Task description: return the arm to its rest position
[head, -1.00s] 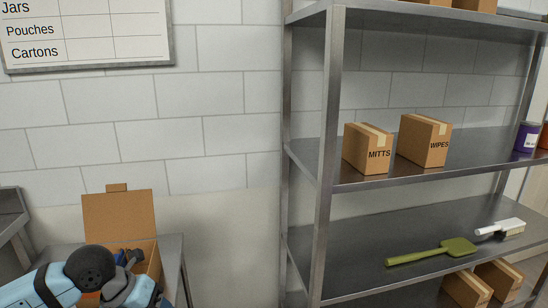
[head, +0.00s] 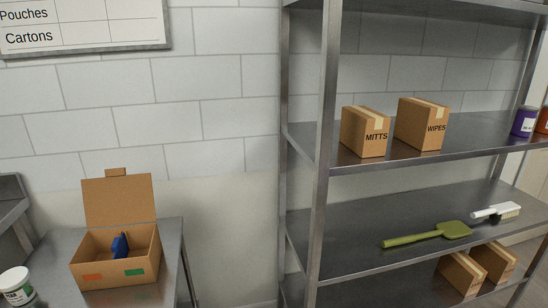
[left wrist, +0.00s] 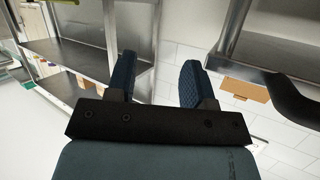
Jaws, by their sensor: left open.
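My left gripper (left wrist: 157,82) shows in the left wrist view with its two dark blue fingers apart and nothing between them. Shelf metal and white wall tiles lie beyond it. In the head view neither of my arms is in the picture, and my right gripper is in no view.
An open cardboard box (head: 116,262) with a blue item (head: 120,246) inside stands on a steel table (head: 171,262) at the lower left. A white jar (head: 16,285) stands beside it. A steel shelf rack (head: 326,130) on the right holds cartons, a green scoop (head: 428,234) and a brush (head: 496,212).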

